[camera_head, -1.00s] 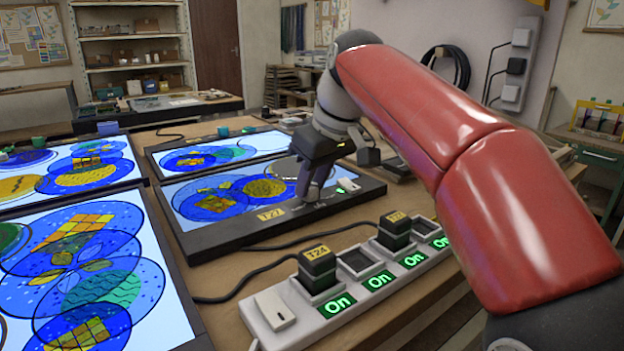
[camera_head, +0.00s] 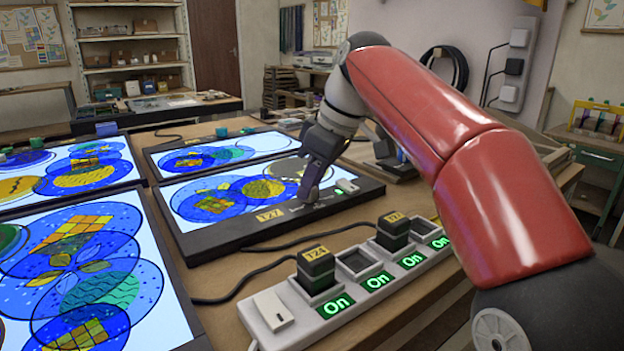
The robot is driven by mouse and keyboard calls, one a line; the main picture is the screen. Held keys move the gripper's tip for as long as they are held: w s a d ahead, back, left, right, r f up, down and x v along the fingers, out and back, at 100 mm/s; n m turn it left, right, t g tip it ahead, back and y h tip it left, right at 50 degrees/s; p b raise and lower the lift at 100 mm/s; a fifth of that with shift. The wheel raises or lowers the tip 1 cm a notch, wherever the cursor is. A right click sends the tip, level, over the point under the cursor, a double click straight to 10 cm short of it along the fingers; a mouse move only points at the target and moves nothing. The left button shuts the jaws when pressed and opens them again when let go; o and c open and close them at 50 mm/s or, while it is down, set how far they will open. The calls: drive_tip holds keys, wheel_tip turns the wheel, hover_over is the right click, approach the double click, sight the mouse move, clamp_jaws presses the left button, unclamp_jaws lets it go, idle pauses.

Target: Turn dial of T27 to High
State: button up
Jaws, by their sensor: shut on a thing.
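The light panel labelled T27 (camera_head: 270,215) lies on the wooden table, lit, with blue and yellow glass circles on it. My gripper (camera_head: 308,203) points down at the panel's front frame, right of the T27 label. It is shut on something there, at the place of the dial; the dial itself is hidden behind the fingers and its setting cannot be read. A small white switch (camera_head: 346,186) with a green light sits on the frame just right of my gripper.
A power strip (camera_head: 345,290) with green "On" signs and plugs labelled T24 and T27 stands in front. Other lit panels (camera_head: 75,250) lie at the left, and another (camera_head: 225,147) behind. Cables run across the table between the strip and panels.

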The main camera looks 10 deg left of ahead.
drive_tip(key=o, duration=1)
drive_tip(key=shift+v, duration=3.9)
